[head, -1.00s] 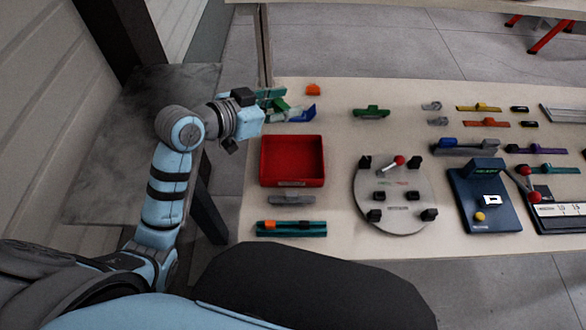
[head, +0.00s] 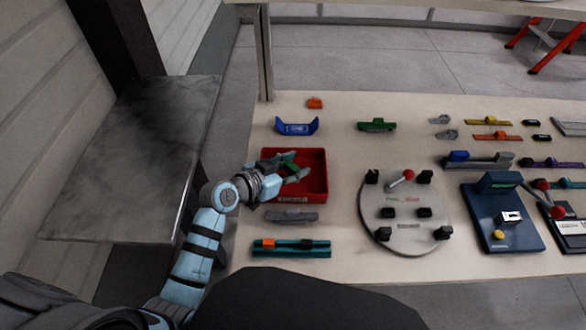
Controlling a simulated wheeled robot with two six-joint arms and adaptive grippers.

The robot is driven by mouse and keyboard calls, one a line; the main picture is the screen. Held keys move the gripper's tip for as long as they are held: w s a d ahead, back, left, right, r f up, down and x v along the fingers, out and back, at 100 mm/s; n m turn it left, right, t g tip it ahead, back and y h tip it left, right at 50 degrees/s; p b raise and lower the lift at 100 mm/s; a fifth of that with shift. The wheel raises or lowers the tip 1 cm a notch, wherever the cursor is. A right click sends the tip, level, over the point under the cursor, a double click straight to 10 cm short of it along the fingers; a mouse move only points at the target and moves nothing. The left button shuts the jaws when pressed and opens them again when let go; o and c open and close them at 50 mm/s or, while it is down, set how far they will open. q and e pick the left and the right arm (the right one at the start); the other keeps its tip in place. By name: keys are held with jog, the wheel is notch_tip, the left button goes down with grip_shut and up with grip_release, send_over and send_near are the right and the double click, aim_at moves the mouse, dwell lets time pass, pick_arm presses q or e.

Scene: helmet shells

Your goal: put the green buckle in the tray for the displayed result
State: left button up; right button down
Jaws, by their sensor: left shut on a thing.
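My left gripper (head: 296,170) is over the red tray (head: 318,192) and is shut on the green buckle (head: 289,158). The fingers partly hide the buckle, and I cannot tell whether it touches the tray floor. The red tray has a pale label on its front wall. The dark blue tester (head: 482,222) stands at the right with a small raised display (head: 500,180); its text is too small to read. My right gripper is not in view.
A blue buckle (head: 297,127) and an orange piece (head: 315,103) lie behind the tray. Another green piece (head: 376,125) lies to the right. A grey part (head: 292,215) and a teal rail (head: 291,248) lie in front. A round grey fixture (head: 405,226) stands right of the tray.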

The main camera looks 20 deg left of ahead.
pick_arm(q)
jog(key=shift+s+f, duration=0.1)
jog(key=o, duration=1.1)
jog(key=shift+r, duration=0.3)
jog(key=p+v, duration=0.2)
jog(key=v, duration=1)
jog(key=shift+d, duration=0.1)
jog(key=shift+s+f, duration=0.1)
jog(key=shift+f, duration=0.05)
